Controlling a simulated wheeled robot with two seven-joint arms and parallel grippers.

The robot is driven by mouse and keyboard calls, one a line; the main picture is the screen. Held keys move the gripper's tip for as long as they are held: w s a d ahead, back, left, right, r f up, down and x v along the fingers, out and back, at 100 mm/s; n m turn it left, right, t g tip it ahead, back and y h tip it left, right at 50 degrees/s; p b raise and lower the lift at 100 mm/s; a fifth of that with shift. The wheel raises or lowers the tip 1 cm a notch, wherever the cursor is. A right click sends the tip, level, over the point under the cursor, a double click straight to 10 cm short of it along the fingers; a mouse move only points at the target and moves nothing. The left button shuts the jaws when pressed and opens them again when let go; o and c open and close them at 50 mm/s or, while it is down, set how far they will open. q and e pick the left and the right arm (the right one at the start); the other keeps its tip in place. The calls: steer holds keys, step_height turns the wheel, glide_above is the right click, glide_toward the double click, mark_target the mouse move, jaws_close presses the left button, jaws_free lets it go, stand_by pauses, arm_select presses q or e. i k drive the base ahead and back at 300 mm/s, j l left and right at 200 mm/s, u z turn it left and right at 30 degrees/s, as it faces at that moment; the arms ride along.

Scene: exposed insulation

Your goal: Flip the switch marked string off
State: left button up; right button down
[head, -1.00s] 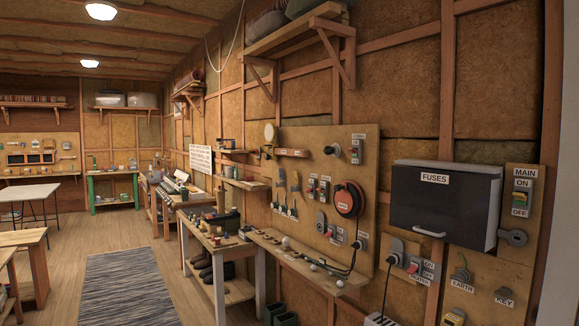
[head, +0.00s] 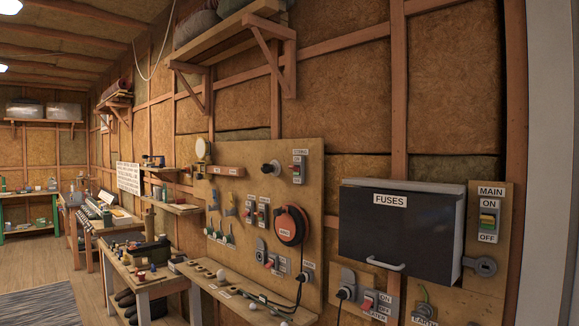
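A small switch with a label above it that seems to read "STRING" (head: 298,169) sits at the upper right of the plywood panel (head: 240,160). It has a grey body with a red and a light part; its lever position is too small to tell. A dark round knob (head: 270,168) is just left of it. Neither of my grippers is in the head view.
A black "FUSES" box (head: 405,240) and a "MAIN" ON/OFF switch (head: 489,220) are right of the panel. A red-and-black reel (head: 291,225) hangs below the switch. A narrow ledge (head: 240,300) juts out under the panel. Open floor lies at left.

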mark_target(296, 170)
steer(key=i+j+u, duration=0.55)
steer(key=i, duration=0.15)
steer(key=i+u, duration=0.3)
steer(key=i+j, duration=0.1)
steer(key=i, duration=0.5)
steer(key=i+j, duration=0.15)
steer(key=i, duration=0.45)
steer(key=i+j+z, duration=0.15)
steer(key=i+z, duration=0.35)
steer(key=i+j+z, duration=0.25)
steer(key=z, duration=0.2)
steer(key=i+j+z, duration=0.25)
steer(key=j+z, duration=0.25)
steer(key=i+j+z, duration=0.25)
steer(key=j+z, duration=0.2)
steer(key=l, duration=0.1)
